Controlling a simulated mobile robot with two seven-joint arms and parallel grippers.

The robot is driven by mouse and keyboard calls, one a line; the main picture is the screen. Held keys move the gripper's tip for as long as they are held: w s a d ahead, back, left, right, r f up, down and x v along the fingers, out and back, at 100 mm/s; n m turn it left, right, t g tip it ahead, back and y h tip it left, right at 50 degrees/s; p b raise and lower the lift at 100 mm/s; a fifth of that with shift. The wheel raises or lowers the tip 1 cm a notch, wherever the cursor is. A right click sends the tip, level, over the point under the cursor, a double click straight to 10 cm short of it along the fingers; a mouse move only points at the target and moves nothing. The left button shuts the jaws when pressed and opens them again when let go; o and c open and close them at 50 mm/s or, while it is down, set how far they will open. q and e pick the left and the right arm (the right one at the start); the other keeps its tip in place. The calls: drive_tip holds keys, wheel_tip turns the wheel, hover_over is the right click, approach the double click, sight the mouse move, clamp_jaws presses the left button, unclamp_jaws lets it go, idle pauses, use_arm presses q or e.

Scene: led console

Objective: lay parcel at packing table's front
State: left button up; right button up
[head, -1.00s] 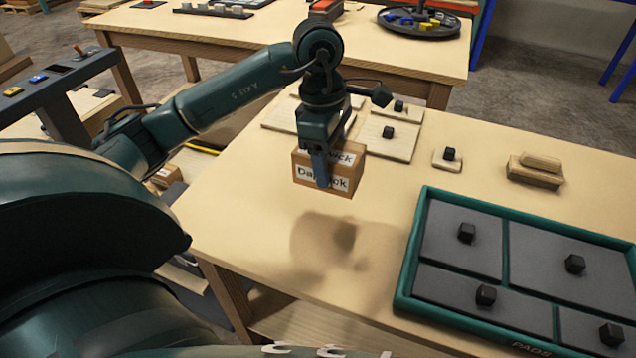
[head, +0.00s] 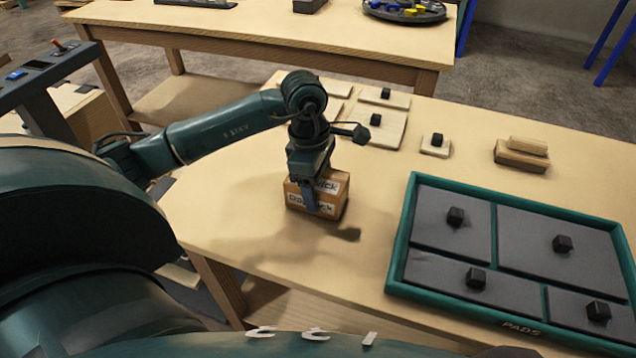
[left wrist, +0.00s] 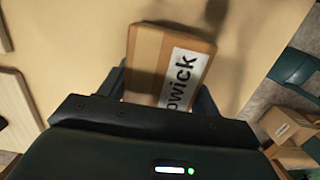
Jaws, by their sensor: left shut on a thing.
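The parcel (head: 331,193) is a small brown box with white labels and dark lettering. My left gripper (head: 311,192) is shut on it from above, one finger showing across its near face. The parcel is upright, at or just above the top of the packing table (head: 240,220), near the table's left part; I cannot tell whether it touches. In the left wrist view the parcel (left wrist: 150,60) sits between the fingers of the left gripper (left wrist: 165,90), with the tabletop behind it. My right gripper is not in view.
A green-rimmed tray (head: 398,262) marked PADS, with dark knobbed pads, stands right of the parcel. Knobbed wooden boards (head: 388,97) and a wooden block (head: 522,157) lie farther back. Bare tabletop surrounds the parcel. Another table (head: 300,40) stands behind.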

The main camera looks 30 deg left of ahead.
use_arm(q)
drive_tip(key=o, duration=1.2)
drive_tip(key=shift+f, duration=0.1)
drive_tip(key=r, duration=0.4)
drive_tip(key=a+r, duration=0.1)
drive_tip(key=r, duration=0.7)
drive_tip(key=shift+s+a+r, duration=0.15)
drive_tip(key=shift+a, duration=0.05)
